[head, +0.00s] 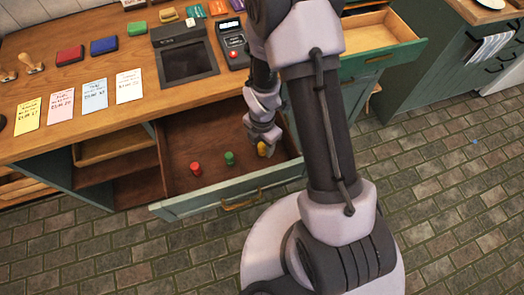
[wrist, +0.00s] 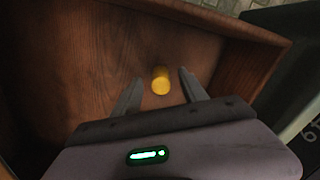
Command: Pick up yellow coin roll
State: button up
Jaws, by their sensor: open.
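The yellow coin roll (head: 262,149) stands in the open wooden drawer (head: 215,182), toward its right side. In the wrist view the yellow coin roll (wrist: 161,80) is just beyond and roughly between my fingertips. My gripper (head: 262,135) reaches down into the drawer close above the roll. In the wrist view my gripper (wrist: 158,82) is open, with one finger on each side of the roll and nothing held. A green roll (head: 229,158) and a red roll (head: 196,169) stand to the left in the same drawer.
The drawer's front wall (head: 230,195) and right wall border the roll closely. The counter (head: 130,110) above holds colored cards, a dark screen device (head: 187,62), a card terminal (head: 233,45) and stamp pads. Another open drawer (head: 375,35) is at the upper right.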

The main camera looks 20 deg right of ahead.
notch_tip(320, 180, down, 2)
jog(key=shift+r, duration=0.15)
grip_shut()
